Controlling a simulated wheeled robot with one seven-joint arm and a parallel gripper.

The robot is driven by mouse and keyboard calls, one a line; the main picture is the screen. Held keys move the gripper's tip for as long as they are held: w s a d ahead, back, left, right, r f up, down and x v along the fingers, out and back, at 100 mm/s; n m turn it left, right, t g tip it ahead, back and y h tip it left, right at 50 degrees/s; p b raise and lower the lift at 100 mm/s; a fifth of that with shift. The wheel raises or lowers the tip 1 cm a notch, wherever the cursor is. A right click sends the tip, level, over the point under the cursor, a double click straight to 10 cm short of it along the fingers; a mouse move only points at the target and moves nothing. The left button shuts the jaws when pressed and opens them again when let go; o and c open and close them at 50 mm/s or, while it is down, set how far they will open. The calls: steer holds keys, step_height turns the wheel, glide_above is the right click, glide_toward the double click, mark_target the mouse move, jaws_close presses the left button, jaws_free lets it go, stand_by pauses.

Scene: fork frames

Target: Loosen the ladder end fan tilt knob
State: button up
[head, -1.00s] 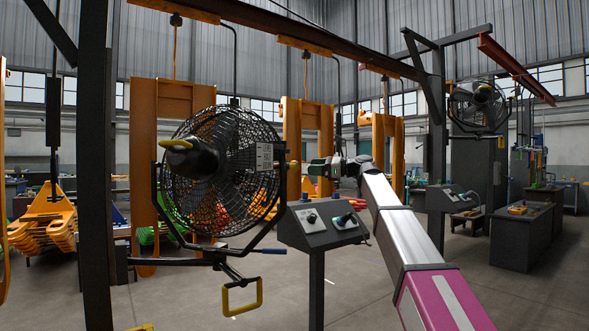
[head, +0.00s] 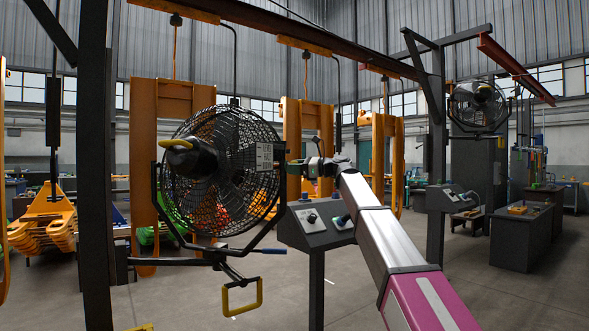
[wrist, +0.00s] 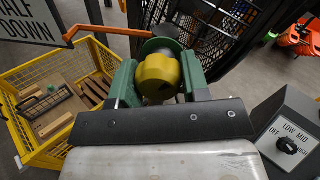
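The black caged fan (head: 225,170) hangs in a dark yoke bracket at left centre in the head view. Its yellow tilt knob (wrist: 158,77) sits at the bracket's end in the wrist view. My gripper (wrist: 160,80) has two green fingers, one on each side of the knob. They stand apart with the knob between them; I cannot tell whether either touches it. In the head view my gripper (head: 300,166) is at the right side of the bracket and hides the knob.
A grey control box (head: 318,222) on a post stands below my arm; its dial (wrist: 288,146) shows at right in the wrist view.

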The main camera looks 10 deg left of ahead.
steer(key=shift+c, duration=0.6)
steer(key=shift+n, duration=0.3)
steer(key=n, duration=0.3)
steer(key=n+h, duration=0.1)
steer(key=n, duration=0.4)
steer(key=shift+r+t, duration=0.1)
steer(key=shift+t, duration=0.2)
steer(key=n, duration=0.4)
steer(key=shift+w+n+t, duration=0.1)
steer(key=shift+n+t, duration=0.7)
steer(key=shift+n, duration=1.5)
